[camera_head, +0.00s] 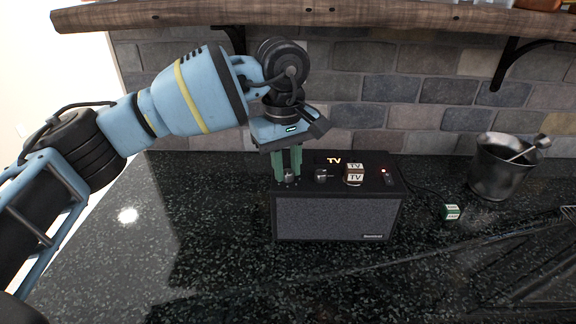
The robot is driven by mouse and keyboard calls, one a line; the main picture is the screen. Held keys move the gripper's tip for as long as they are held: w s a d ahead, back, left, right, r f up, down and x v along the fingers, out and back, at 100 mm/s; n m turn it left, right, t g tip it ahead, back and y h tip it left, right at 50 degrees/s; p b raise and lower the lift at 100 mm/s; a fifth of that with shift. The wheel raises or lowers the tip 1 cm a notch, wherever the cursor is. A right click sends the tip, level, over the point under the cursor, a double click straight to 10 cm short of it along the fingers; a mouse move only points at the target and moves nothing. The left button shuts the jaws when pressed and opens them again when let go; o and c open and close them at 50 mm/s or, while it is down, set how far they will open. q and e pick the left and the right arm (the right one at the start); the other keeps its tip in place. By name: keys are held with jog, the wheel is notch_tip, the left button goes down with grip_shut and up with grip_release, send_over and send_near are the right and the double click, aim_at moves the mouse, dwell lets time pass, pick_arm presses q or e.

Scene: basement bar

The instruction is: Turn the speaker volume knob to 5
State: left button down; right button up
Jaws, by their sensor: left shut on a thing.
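The speaker (325,218) is a black box with a grey mesh front. It stands on the dark counter in the middle of the head view. Its top carries a row of controls, with a small dark knob (321,175) left of the middle. My left gripper (288,177) points straight down over the top left of the speaker. Its green fingers are shut on a small knob (289,178) there, which is mostly hidden between the fingertips. Any scale marks or numbers around the knob are too small to read. My right gripper is not in view.
Small "TV" blocks (354,176) sit on the speaker's top, right of the gripper. A metal bucket (497,172) with a utensil and a small green box (449,212) stand to the right. A wooden shelf (330,14) runs overhead. The counter in front (220,285) is clear.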

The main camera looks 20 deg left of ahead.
pick_arm(q)
jog(key=m+b, duration=0.1)
jog(key=m, duration=0.2)
jog(key=shift+f+m, duration=0.15)
jog(key=shift+m, duration=0.15)
jog(key=shift+m+b, duration=0.4)
jog(key=shift+m, duration=1.6)
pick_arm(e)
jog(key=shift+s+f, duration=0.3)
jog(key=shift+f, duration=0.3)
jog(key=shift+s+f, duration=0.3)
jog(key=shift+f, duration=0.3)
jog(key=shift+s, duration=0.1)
pick_arm(q)
jog(key=c, duration=1.2)
grip_release()
jog(key=shift+c, duration=0.2)
